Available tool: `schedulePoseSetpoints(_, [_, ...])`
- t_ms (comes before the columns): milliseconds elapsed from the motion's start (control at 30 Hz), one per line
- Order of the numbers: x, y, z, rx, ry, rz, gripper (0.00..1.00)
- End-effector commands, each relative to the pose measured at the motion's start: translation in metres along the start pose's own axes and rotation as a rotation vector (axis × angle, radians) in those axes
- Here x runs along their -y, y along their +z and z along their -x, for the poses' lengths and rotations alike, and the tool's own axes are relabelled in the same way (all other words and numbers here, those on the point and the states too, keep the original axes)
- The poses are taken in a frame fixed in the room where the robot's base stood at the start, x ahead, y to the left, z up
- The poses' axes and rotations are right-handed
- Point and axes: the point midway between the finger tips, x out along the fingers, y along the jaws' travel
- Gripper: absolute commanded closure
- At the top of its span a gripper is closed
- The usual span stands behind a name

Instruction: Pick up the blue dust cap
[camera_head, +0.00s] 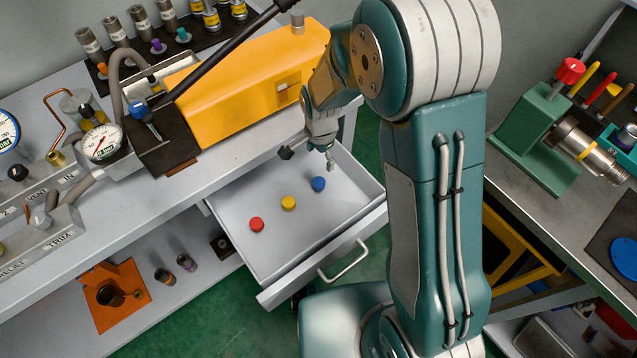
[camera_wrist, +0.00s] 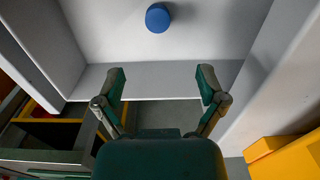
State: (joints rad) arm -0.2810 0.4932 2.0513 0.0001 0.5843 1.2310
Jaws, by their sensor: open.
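The blue dust cap (camera_head: 319,184) lies on the floor of the open grey drawer (camera_head: 300,240), towards its right end. It also shows in the wrist view (camera_wrist: 158,18), near the top edge and a little left of centre. My gripper (camera_head: 308,158) is above the drawer, close to the blue cap in the head view. In the wrist view my gripper (camera_wrist: 162,80) has its two fingers apart with nothing between them. The cap lies beyond the fingertips and does not touch them.
A yellow cap (camera_head: 288,203) and a red cap (camera_head: 257,225) lie in the drawer to the left of the blue one. The drawer walls surround them. A yellow pump unit (camera_head: 240,90) stands on the bench behind. Drawer floor around the caps is bare.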

Motion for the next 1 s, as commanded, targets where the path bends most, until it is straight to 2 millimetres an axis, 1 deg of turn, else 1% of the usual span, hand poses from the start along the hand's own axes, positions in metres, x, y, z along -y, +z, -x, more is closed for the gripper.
schedulePoseSetpoints(33, [0.002,0.002,-0.007,0.003,0.008,-0.012,0.1])
schedulePoseSetpoints(167, [0.002,0.003,-0.018,0.005,0.014,-0.029,0.1])
schedulePoseSetpoints(233, [0.002,0.003,-0.027,0.006,0.015,-0.029,0.1])
schedulePoseSetpoints(400, [0.001,0.003,-0.055,0.005,0.015,-0.028,0.1])
schedulePoseSetpoints(633, [0.001,0.004,-0.074,0.005,0.014,-0.027,0.1])
schedulePoseSetpoints(800, [-0.003,0.006,-0.101,0.006,0.017,-0.026,0.1])
schedulePoseSetpoints(900, [-0.002,0.006,-0.113,0.006,0.014,-0.027,0.1])
schedulePoseSetpoints(1000, [-0.002,0.006,-0.119,0.005,0.011,-0.027,0.1])
